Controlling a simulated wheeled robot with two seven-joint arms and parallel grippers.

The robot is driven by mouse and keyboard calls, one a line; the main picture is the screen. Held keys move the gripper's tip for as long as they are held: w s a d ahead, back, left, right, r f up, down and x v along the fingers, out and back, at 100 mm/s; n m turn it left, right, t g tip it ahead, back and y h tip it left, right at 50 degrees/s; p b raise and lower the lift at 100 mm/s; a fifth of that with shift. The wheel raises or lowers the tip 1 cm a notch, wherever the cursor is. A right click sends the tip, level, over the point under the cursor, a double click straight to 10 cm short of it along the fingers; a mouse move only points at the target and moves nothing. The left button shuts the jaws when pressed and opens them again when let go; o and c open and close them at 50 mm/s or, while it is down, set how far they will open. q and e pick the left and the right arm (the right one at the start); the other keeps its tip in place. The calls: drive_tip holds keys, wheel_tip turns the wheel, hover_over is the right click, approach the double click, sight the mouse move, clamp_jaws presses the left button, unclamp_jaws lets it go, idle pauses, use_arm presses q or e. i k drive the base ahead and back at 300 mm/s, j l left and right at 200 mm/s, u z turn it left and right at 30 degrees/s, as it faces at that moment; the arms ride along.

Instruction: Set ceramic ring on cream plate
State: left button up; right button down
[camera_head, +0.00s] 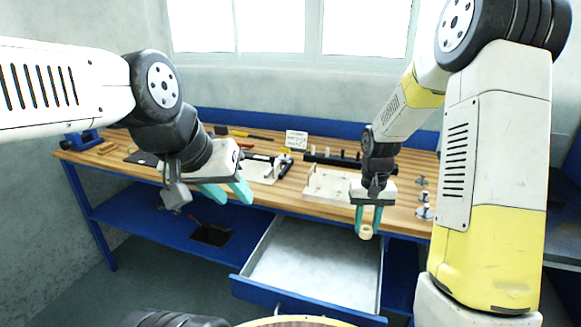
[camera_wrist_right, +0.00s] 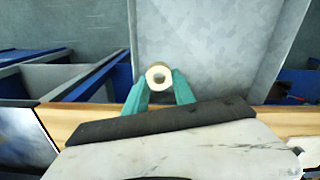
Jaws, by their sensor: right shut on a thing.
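A small cream ceramic ring (camera_head: 366,235) is between the fingertips of my right gripper (camera_head: 367,224). In the right wrist view the ring (camera_wrist_right: 157,68) shows its round hole, gripped between the two teal fingers of the right gripper (camera_wrist_right: 159,84). In the head view it appears over the front edge of the bench, by the open drawer. A cream plate-like piece (camera_head: 327,188) lies on the bench behind, partly hidden by my right gripper; I cannot tell for sure that it is the cream plate. My left gripper (camera_head: 228,192) is open and empty at the left.
The wooden bench (camera_head: 285,198) has a blue frame. An open drawer (camera_head: 310,262) juts out below it and looks empty. A black holder (camera_head: 335,159), a small sign (camera_head: 297,139) and metal knobs (camera_head: 424,212) stand on the bench.

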sight(247, 169)
drive_tip(key=i+j+z, duration=0.15)
drive_tip(key=j+z, duration=0.35)
drive_tip(key=j, duration=0.3)
drive_tip(key=j+z, duration=0.45)
drive_tip(key=j, duration=1.2)
drive_tip(key=j+z, duration=0.15)
drive_tip(key=j, duration=0.7)
drive_tip(key=k+j, duration=0.1)
drive_tip(key=j, duration=0.7)
drive_tip(key=i+j, duration=0.3)
drive_tip(key=i, duration=0.15)
